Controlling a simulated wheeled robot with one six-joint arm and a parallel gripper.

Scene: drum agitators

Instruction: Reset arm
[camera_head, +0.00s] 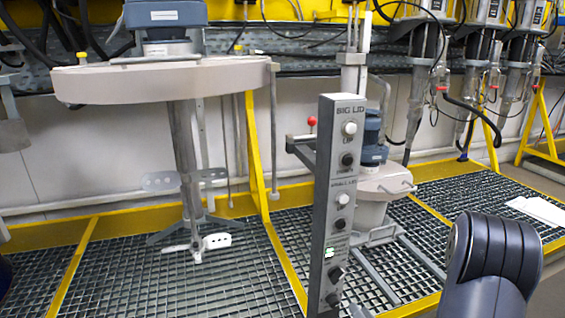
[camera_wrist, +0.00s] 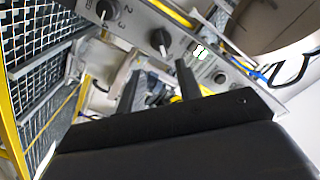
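My gripper (camera_wrist: 160,78) shows in the wrist view with its two dark fingers apart and nothing between them. The grey control panel (camera_wrist: 135,32) lies beyond the fingertips, with a black rotary knob (camera_wrist: 161,38) just past them. I cannot tell the exact gap, but no contact shows. In the head view, a dark rounded part of my arm (camera_head: 495,265) stands at the lower right, and the gripper itself does not show there. The upright control panel (camera_head: 322,215) stands left of my arm, with "BIG LID" and "SMALL LID" labels, several buttons and knobs, and a lit green indicator (camera_head: 329,253).
A big round lid (camera_head: 165,82) with an agitator shaft hangs at the left. A smaller lid unit (camera_head: 380,190) stands behind the panel. Yellow frames (camera_head: 256,160) edge the metal grating (camera_head: 130,270). More agitators (camera_head: 480,90) hang at the back right.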

